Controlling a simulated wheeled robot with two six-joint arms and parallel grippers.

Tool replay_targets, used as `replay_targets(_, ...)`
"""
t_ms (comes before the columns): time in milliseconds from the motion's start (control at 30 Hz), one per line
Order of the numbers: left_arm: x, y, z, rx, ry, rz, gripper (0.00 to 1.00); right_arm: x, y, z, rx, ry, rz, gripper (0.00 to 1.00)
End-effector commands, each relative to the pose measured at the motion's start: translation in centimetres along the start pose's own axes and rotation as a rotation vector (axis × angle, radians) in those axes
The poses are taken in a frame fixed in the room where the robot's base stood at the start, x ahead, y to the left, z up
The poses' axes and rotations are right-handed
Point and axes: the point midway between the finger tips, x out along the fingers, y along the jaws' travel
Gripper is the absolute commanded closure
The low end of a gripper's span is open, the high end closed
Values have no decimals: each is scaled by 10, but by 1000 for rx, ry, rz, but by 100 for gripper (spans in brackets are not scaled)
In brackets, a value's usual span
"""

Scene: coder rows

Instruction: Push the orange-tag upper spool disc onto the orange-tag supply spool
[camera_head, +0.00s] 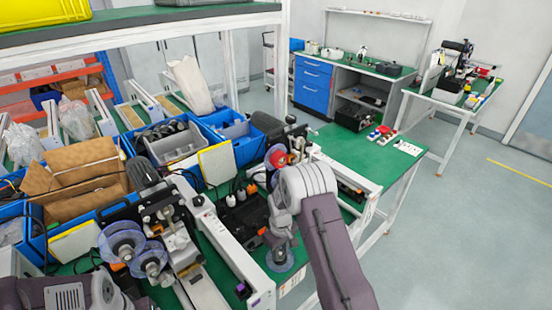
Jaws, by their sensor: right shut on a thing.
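My right arm reaches in from the bottom right, and its gripper (279,242) points down, partly hidden behind my own wrist. It is shut on a clear spool disc (281,260) with a grey hub, held near the front edge of the green bench. Two clear spool discs (121,241) (150,261) sit on the nearer coder at the left, with a small orange patch (117,267) beside them. I cannot tell for sure which spool bears the orange tag. My left arm shows at the bottom left, but its gripper is outside the picture.
A second coder with a red spool (276,156) stands further back. Blue bins (232,137) and brown cardboard (83,170) crowd the left of the green bench (342,148). A long white rail (226,240) runs between the coder and my right gripper. Open floor lies to the right.

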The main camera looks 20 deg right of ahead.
Motion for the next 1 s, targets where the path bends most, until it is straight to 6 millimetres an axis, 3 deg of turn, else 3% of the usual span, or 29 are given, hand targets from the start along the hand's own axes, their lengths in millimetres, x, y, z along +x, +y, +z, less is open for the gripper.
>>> replay_targets(500,-42,1,-4,0,0,0,23,-52,0,0,0,1,0,100)
replay_targets(800,-38,1,-4,0,0,0,23,-52,-1,0,4,-3,-2,100)
replay_targets(1000,-20,0,-2,0,0,0,23,-84,-20,10,79,-85,-56,100)
